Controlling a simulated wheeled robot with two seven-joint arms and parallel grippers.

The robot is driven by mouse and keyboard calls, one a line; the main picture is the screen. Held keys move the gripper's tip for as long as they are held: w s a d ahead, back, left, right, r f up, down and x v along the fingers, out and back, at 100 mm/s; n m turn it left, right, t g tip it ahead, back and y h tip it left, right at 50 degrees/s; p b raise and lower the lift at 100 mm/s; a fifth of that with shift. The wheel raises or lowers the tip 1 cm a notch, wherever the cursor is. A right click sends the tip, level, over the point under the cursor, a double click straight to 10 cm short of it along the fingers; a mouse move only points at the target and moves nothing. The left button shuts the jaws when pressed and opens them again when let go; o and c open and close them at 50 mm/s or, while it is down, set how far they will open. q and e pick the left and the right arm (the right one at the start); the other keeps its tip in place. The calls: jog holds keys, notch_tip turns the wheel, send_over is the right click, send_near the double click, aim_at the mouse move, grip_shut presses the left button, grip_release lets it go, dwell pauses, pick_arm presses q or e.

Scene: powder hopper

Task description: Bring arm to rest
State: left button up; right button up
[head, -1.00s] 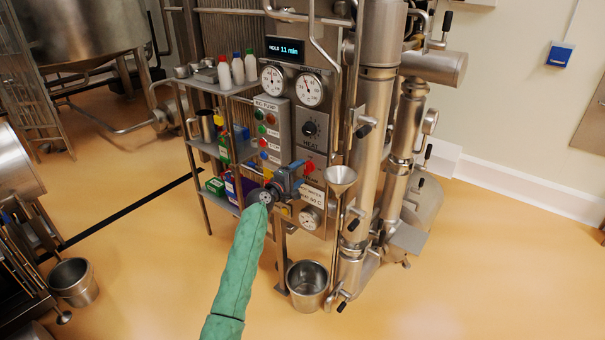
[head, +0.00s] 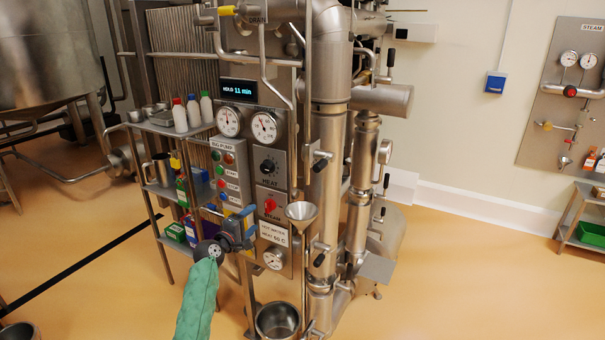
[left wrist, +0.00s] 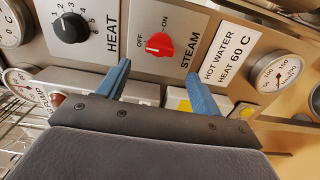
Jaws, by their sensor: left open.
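My left gripper (head: 248,226) is at the front of the panel, low and left of the red steam knob (head: 270,205). Its green-sleeved arm comes up from below. In the left wrist view, the blue fingers (left wrist: 157,76) are apart with nothing between them. There the red steam knob (left wrist: 160,46), between OFF and ON marks, stands beyond the fingertips and appears clear of them. The black heat knob (left wrist: 70,27) is left of it. My right gripper is not in view.
A shelf rack (head: 163,128) with bottles stands left of the panel. A funnel (head: 301,212) and steel pipes (head: 326,170) stand close on the right. A steel bucket (head: 278,321) is below. The floor (head: 440,270) at right is clear.

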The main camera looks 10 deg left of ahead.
pick_arm(q)
jog(key=s+d+f+m+g+y, duration=0.25)
jog(key=s+f+m+g, duration=0.4)
jog(key=f, duration=0.55)
jog(key=s+d+f+m+g+y, duration=0.2)
jog(key=s+d+f+m+g, duration=0.15)
jog(key=s+f+m, duration=0.6)
jog(key=s+d+f+g, duration=0.2)
jog(key=s+f, duration=0.6)
jog(key=s, duration=0.6)
jog(key=s+d+f+g, duration=0.1)
jog(key=s+d+f, duration=0.2)
jog(key=s+f, duration=0.6)
jog(key=s+d+f+g, duration=0.2)
jog(key=s+f, duration=0.7)
jog(key=s, duration=1)
jog(key=shift+s+d+f+g+y, duration=0.3)
jog(key=shift+d+y, duration=0.15)
jog(key=shift+d, duration=0.2)
